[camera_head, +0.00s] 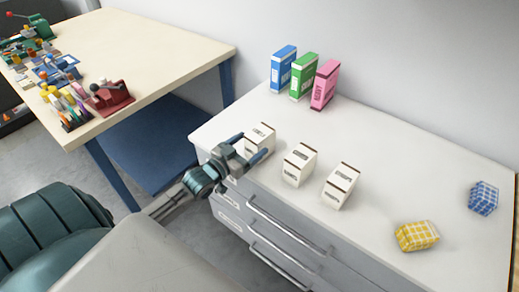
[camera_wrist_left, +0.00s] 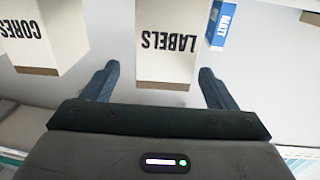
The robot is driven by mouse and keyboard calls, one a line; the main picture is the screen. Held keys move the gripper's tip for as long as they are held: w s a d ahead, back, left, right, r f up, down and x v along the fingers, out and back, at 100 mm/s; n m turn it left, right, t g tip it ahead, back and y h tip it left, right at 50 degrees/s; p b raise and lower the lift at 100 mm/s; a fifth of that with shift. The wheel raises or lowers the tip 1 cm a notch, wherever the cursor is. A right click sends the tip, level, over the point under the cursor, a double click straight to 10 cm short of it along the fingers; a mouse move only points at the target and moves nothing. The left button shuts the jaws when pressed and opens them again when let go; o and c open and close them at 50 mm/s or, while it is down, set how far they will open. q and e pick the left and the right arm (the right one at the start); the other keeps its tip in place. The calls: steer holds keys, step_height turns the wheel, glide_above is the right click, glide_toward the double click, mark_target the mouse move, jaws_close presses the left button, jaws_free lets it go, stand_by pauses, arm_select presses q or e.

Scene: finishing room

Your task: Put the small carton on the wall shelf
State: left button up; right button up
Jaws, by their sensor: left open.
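Three white cartons with dark brown edges stand in a row on a white drawer cabinet (camera_head: 385,185). The leftmost carton (camera_head: 262,133) is by my left gripper (camera_head: 248,149). The middle carton (camera_head: 299,165) and the right carton (camera_head: 341,186) stand apart from it. In the left wrist view, a carton marked LABELS (camera_wrist_left: 168,42) shows between and beyond the open fingers of my left gripper (camera_wrist_left: 158,84), and a carton marked CORES (camera_wrist_left: 42,35) is to the left. The fingers hold nothing. No wall shelf shows, and my right gripper is not in view.
Blue (camera_head: 283,68), green (camera_head: 303,76) and pink (camera_head: 325,85) boxes stand against the wall. A yellow checked bundle (camera_head: 416,236) and a blue one (camera_head: 483,198) lie at the right. A cluttered table (camera_head: 150,50) stands at left. Cabinet top between is clear.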

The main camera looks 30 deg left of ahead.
mark_target(260, 132)
arm_select(q)
steer(key=shift+w+r+b, duration=0.15)
steer(key=shift+w+b, duration=1.4)
steer(key=shift+w, duration=0.25)
steer(key=shift+w+d, duration=0.2)
steer(key=shift+w, duration=0.55)
steer(key=shift+w+r, duration=0.15)
steer(key=shift+w, duration=0.05)
steer(key=c, duration=1.3)
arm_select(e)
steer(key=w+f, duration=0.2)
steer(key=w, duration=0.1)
arm_select(q)
steer(key=shift+r, duration=0.1)
